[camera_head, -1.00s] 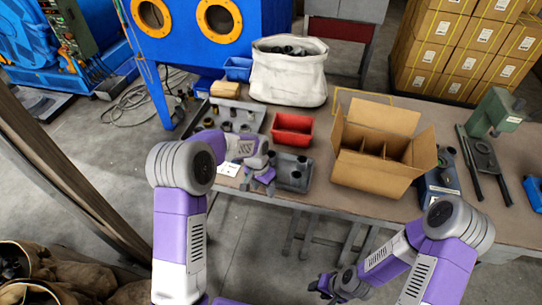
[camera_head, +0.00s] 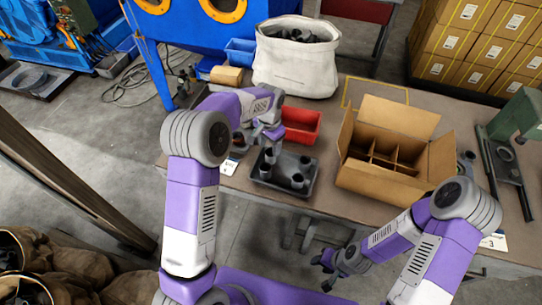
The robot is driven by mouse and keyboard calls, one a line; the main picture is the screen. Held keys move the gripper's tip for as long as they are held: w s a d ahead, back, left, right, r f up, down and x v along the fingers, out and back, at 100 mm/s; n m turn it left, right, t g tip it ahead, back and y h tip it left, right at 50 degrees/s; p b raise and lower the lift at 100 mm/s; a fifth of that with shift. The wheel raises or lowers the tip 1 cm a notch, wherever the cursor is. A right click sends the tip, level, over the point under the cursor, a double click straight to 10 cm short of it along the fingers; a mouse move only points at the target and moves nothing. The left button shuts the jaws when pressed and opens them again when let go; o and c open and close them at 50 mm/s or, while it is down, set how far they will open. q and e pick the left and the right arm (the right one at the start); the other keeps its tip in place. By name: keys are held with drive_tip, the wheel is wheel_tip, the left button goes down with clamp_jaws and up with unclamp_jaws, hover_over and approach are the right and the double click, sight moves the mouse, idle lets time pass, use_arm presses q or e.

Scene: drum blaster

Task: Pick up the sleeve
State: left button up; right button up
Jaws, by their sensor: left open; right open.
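Several small dark cylindrical sleeves, one of them a sleeve (camera_head: 297,181), stand in a dark grey tray (camera_head: 283,193) at the table's front edge. My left gripper (camera_head: 267,139) is open, pointing down over the tray's far left part, just above a sleeve near that side. I cannot tell whether its fingers touch that sleeve; nothing shows held. My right gripper (camera_head: 328,276) is open and empty, low in front of the table. My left forearm hides part of the table left of the tray.
A red bin (camera_head: 302,126) stands behind the tray. An open cardboard box (camera_head: 380,184) with dividers stands to the right. A white sack (camera_head: 296,75) and a blue bin (camera_head: 240,52) are at the back.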

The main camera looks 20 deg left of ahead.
sight(271, 151)
use_arm(q)
drive_tip(key=f, duration=0.2)
drive_tip(key=f+b, duration=0.1)
drive_tip(key=f, duration=0.1)
drive_tip(key=shift+d, duration=0.25)
drive_tip(key=shift+c, duration=0.5)
drive_tip(key=shift+w, duration=0.1)
clamp_jaws()
drive_tip(key=shift+r, duration=0.1)
